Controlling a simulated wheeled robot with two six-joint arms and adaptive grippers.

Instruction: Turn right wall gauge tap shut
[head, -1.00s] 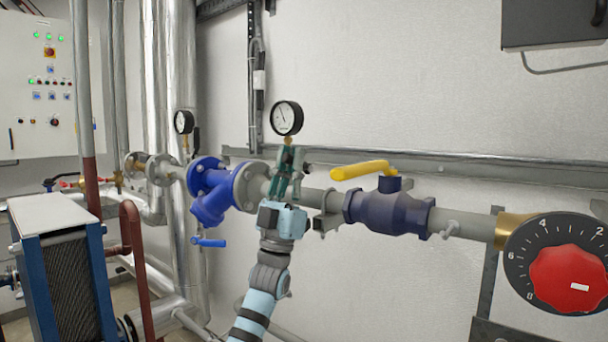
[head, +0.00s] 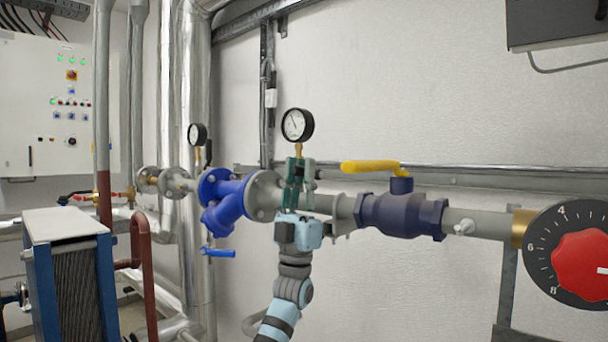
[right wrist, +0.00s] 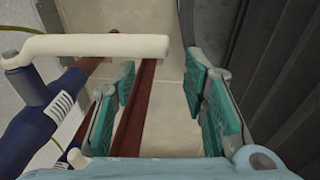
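The right wall gauge (head: 297,125) is a round black-rimmed dial with a white face on a brass stem above the grey pipe. My left gripper (head: 298,172) reaches up from below, its teal fingers upright at the foot of this stem, just under the dial. The gauge's tap is hidden or too small to make out there, and whether the fingers are closed on it cannot be told. My right gripper (right wrist: 160,75) is open and empty in the right wrist view, its teal pads wide apart.
A yellow-levered dark blue valve (head: 402,212) sits right of my left gripper, and a blue strainer (head: 222,198) left of it. A red-knob dial (head: 580,262) is far right. In the right wrist view, a pale lever (right wrist: 90,45) and dark red pipes (right wrist: 140,105) lie close by.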

